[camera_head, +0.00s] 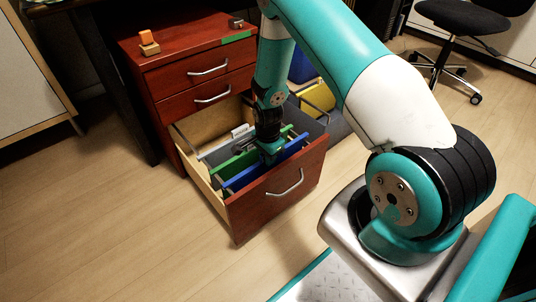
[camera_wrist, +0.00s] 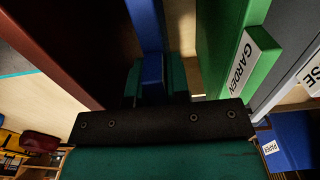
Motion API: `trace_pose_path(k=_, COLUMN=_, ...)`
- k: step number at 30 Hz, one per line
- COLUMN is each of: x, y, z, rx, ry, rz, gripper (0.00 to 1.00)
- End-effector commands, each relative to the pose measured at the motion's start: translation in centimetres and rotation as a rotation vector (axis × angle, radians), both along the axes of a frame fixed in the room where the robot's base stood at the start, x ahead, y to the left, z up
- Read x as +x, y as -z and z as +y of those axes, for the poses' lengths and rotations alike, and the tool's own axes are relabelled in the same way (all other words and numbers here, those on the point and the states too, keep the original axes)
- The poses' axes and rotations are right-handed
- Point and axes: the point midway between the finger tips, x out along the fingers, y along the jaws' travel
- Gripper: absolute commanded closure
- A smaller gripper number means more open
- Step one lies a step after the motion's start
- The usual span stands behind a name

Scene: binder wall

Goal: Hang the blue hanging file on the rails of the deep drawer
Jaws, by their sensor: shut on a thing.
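My gripper (camera_head: 271,152) reaches down over the open deep drawer (camera_head: 285,196) and is shut on the top edge of the blue hanging file (camera_head: 239,183). The file is low in the drawer, nearest the drawer front and roughly parallel to it. In the wrist view the blue file (camera_wrist: 147,28) runs up from between my fingers (camera_wrist: 153,82), with a dark red panel to its left. My gripper hides the middle of its edge. I cannot tell whether its hooks rest on the rails.
A green file (camera_head: 232,163) labelled GARDEN (camera_wrist: 242,62) hangs just behind the blue one, with a grey file (camera_wrist: 293,50) beyond. A red cabinet top (camera_head: 190,38) holds small wooden blocks (camera_head: 148,42). A yellow container (camera_head: 318,97) stands right of the cabinet. Floor to the left is clear.

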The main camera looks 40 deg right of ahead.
Motion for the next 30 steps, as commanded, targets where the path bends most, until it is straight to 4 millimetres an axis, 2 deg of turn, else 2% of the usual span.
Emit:
trace_pose_path(k=23, x=0.13, y=0.92, z=-0.03, rx=-0.001, ry=0.0, rz=-0.002, gripper=1.0)
trace_pose_path(k=24, x=0.13, y=0.92, z=-0.03, rx=-0.001, ry=0.0, rz=-0.002, gripper=0.81)
trace_pose_path(k=27, x=0.12, y=0.92, z=-0.03, rx=0.0, ry=0.0, rz=-0.002, gripper=0.58)
trace_pose_path(k=28, x=0.12, y=0.92, z=-0.03, rx=0.0, ry=0.0, rz=-0.002, gripper=0.53)
trace_pose_path(k=30, x=0.12, y=0.92, z=-0.03, rx=0.0, ry=0.0, rz=-0.002, gripper=0.53)
